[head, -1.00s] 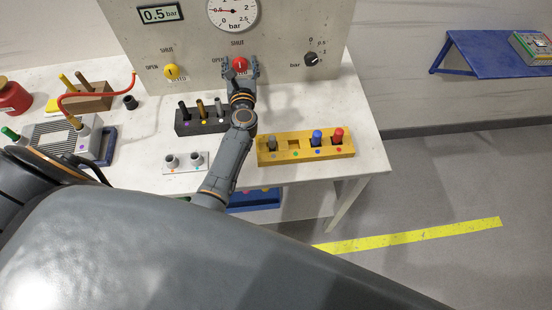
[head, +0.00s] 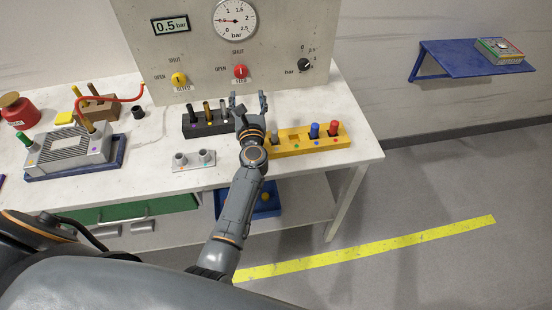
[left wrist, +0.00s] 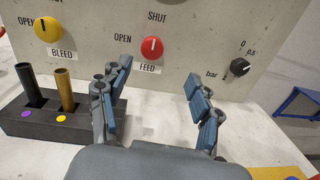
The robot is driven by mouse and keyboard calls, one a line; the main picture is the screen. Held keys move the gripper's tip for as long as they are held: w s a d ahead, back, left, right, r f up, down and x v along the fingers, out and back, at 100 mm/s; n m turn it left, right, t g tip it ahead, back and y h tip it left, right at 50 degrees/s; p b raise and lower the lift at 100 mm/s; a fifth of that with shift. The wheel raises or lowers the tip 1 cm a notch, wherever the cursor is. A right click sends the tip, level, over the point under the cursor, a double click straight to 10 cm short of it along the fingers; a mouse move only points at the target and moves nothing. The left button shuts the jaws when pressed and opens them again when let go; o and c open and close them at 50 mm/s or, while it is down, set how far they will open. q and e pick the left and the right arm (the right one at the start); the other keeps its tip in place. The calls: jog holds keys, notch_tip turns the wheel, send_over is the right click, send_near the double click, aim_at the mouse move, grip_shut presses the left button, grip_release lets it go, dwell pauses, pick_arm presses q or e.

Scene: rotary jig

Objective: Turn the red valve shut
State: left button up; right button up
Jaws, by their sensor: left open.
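The red valve knob (head: 240,71), labelled FEED, sits on the upright grey panel (head: 290,30). In the left wrist view the red knob (left wrist: 152,48) shows whole, with its white mark about upright, towards the word SHUT above it; OPEN stands to its left. My left gripper (head: 248,95) is open and empty, in front of and below the knob, clear of it. In the left wrist view my left gripper (left wrist: 157,72) has its fingers spread wide, with the knob beyond the gap. The right gripper is not in view.
A yellow BLEED knob (head: 178,79) is left of the red one, a black bar knob (head: 305,65) right. The gauge (head: 235,20) is above. A black holder (head: 200,130) and a yellow block (head: 318,146) with pegs stand close to my left gripper.

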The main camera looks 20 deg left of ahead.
pick_arm(q)
jog(key=s+d+f+m+h, duration=0.1)
jog(key=s+d+m+h, duration=0.2)
jog(key=m, duration=0.5)
jog(key=s+d+f+m+h, duration=0.1)
jog(key=s+d+m+h, duration=0.2)
jog(key=d+m+h, duration=0.2)
jog(key=s+d+f+m+g+h, duration=0.1)
jog(key=d+m+h, duration=0.3)
jog(key=m, duration=0.8)
jog(key=shift+s+d+f+h, duration=0.15)
jog(key=shift+s+d+f, duration=0.15)
jog(key=shift+s, duration=0.15)
jog(key=shift+s+d+f+h, duration=0.15)
jog(key=shift+s+d+f, duration=0.1)
jog(key=shift+s, duration=0.2)
jog(key=shift+s+d+f+m+g, duration=0.15)
jog(key=shift+s+f+m+g, duration=0.15)
jog(key=shift+s+f+m, duration=0.15)
